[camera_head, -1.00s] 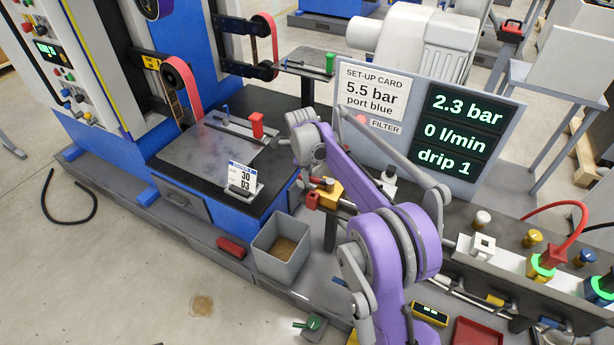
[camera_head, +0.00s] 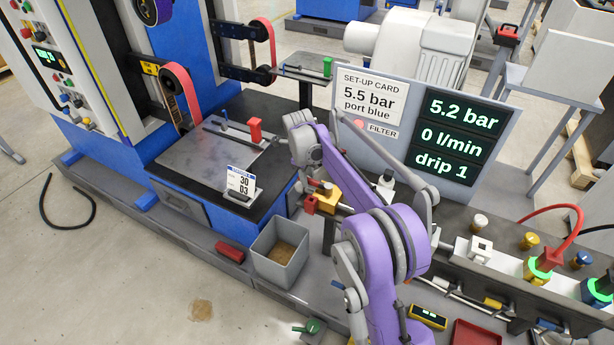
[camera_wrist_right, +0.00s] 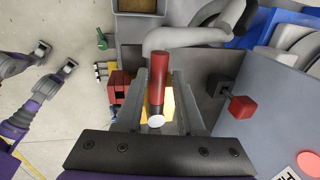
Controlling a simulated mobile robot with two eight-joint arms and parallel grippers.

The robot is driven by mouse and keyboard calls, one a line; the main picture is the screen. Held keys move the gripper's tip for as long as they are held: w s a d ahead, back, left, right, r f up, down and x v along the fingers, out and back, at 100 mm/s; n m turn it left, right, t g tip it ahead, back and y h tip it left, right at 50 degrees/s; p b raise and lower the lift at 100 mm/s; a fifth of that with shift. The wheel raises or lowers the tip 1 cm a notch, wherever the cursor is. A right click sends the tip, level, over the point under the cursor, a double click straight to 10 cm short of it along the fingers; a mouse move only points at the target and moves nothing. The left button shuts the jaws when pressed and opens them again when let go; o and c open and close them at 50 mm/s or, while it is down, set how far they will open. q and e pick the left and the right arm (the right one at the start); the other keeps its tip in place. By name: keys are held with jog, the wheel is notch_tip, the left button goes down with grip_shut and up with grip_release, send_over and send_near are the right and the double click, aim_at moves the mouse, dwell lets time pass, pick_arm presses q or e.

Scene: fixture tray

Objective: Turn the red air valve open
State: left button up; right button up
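The air valve has a yellow body (camera_head: 327,201) with a red lever (camera_head: 318,184) on top and a red block (camera_head: 311,205) at its side. It sits below the set-up card panel, partly hidden by my right arm. In the right wrist view the red lever (camera_wrist_right: 156,80) stands between the two fingers of my right gripper (camera_wrist_right: 160,98). It is close to the left finger, and yellow shows between it and the right finger. The right gripper looks open around the lever; contact cannot be told. The display (camera_head: 455,140) reads 5.2 bar, 0 l/min, drip 1.
The set-up card (camera_head: 370,96) reads 5.5 bar, port blue. A grey bin (camera_head: 280,262) stands in front of the valve. A red-handled part (camera_wrist_right: 241,106) juts out right of the gripper in the wrist view. Ports with a red hose (camera_head: 553,212) line the right side.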

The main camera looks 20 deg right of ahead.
jog(key=shift+o, duration=1.2)
jog(key=shift+r, duration=0.1)
notch_tip(320, 180, up, 10)
jog(key=s+a, duration=0.1)
jog(key=shift+s+a+r+p, duration=0.2)
jog(key=shift+a+p, duration=0.1)
